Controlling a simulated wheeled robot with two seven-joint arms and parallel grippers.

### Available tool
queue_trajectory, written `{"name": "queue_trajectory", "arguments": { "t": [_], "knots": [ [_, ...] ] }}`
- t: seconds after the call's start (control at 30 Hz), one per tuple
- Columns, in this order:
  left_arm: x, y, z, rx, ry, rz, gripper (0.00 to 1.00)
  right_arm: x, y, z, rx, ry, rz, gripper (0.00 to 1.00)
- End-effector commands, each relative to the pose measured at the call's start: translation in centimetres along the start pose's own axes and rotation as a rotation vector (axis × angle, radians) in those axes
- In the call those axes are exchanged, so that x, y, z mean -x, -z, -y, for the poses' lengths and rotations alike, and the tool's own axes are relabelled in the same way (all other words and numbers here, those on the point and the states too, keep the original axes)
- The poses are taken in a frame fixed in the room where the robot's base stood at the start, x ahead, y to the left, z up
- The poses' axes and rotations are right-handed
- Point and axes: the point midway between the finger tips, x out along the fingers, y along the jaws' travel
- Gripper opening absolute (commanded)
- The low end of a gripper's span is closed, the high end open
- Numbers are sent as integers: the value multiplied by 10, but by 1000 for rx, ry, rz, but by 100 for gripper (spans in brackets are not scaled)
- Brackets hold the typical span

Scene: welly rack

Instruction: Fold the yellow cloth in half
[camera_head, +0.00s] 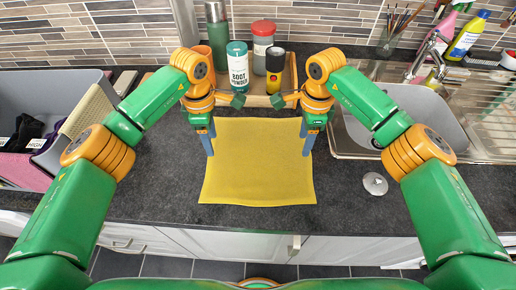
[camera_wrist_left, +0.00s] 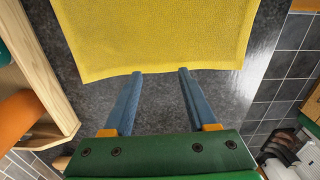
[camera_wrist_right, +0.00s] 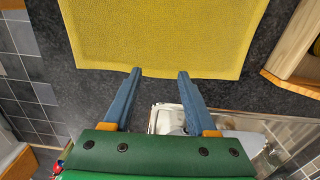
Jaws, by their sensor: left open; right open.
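The yellow cloth (camera_head: 258,165) lies flat and spread out on the dark worktop, its front edge close to the worktop's front edge. My left gripper (camera_head: 210,146) is at the cloth's left edge. In the left wrist view its two blue fingers (camera_wrist_left: 160,72) are apart with nothing between them, their tips at the cloth's edge (camera_wrist_left: 155,35). My right gripper (camera_head: 305,144) is at the cloth's right edge. In the right wrist view its fingers (camera_wrist_right: 160,72) are also apart and empty, tips at the cloth's edge (camera_wrist_right: 160,35). Whether the tips touch the cloth is unclear.
Behind the cloth a wooden tray (camera_head: 291,75) holds a boot powder tin (camera_head: 238,68), a red-lidded jar (camera_head: 263,45) and a dark can (camera_head: 275,70). A sink (camera_head: 420,115) is at right with a metal plug (camera_head: 375,184) before it. A grey bin (camera_head: 50,95) stands at left.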

Motion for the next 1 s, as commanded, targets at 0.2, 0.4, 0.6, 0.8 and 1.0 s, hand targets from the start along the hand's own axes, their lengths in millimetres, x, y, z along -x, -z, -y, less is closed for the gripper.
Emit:
{"name": "queue_trajectory", "arguments": {
  "t": [0.2,0.4,0.6,0.8,1.0],
  "knots": [
    [-36,0,0,0,1,2,57,-36,-1,0,0,-2,2,57],
    [-42,0,0,0,-1,2,57,-43,0,0,0,0,2,57],
    [-46,0,0,0,-1,2,57,-46,-1,0,0,0,2,57],
    [-47,0,0,0,0,2,38,-47,-1,0,0,-1,2,38],
    [-47,0,0,0,0,2,11,-47,0,-1,0,-1,2,11]
  ]
}}
